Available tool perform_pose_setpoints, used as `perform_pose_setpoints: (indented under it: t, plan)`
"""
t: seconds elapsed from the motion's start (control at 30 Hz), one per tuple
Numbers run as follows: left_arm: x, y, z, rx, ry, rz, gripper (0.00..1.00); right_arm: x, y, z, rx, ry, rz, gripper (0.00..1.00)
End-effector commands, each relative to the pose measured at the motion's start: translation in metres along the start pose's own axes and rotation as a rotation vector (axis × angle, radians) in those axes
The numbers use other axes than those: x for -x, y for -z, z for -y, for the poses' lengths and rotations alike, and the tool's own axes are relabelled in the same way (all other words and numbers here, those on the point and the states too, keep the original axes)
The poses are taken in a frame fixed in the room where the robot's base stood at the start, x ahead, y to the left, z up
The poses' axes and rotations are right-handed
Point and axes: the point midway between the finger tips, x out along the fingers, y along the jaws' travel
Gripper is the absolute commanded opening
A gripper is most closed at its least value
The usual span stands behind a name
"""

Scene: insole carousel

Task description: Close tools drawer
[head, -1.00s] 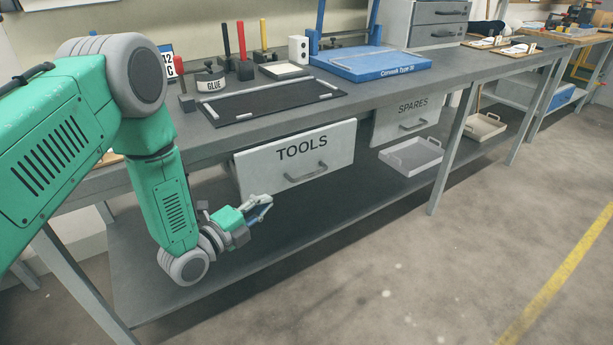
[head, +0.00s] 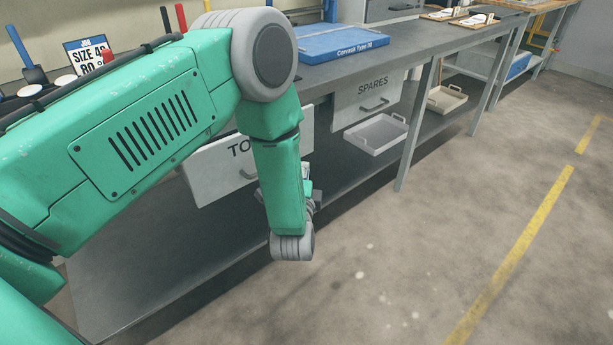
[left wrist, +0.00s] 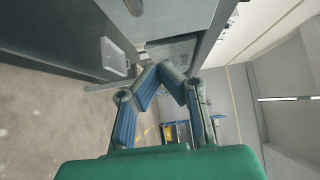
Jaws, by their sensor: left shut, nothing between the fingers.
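The tools drawer (head: 212,172) has a pale grey front under the bench top, with its lettering and handle partly hidden behind my left arm in the head view. Its front appears to stand out from under the bench. In the left wrist view a pale drawer front (left wrist: 185,14) with a dark handle is close, at the top. My left gripper (head: 311,190) is low in front of the drawer's right end, mostly hidden behind my forearm. The left wrist view shows its fingertips (left wrist: 164,68) together and empty, beside the drawer front. I cannot tell whether they touch it. My right gripper is not in view.
The spares drawer (head: 362,98) hangs further right under the bench top (head: 335,72). A grey tray (head: 376,134) lies on the lower shelf, near a bench leg (head: 413,140). A blue board (head: 342,44) lies on top. The floor at the right is clear.

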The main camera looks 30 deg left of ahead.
Motion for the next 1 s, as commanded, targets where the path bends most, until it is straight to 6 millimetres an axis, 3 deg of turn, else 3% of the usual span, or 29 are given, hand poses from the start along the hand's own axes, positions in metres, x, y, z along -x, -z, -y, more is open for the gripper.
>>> perform_pose_setpoints:
  t: [0.2, 0.4, 1.0]
  plan:
    - [-0.049, -0.001, -0.001, 0.001, 0.004, 0.004, 0.00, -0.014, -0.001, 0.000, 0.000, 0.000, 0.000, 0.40]
    - [-0.072, -0.018, 0.000, -0.002, 0.001, 0.003, 0.00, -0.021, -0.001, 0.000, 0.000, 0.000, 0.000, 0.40]
    - [-0.085, -0.031, 0.001, -0.003, 0.002, -0.001, 0.00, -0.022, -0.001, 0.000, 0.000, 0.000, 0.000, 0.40]
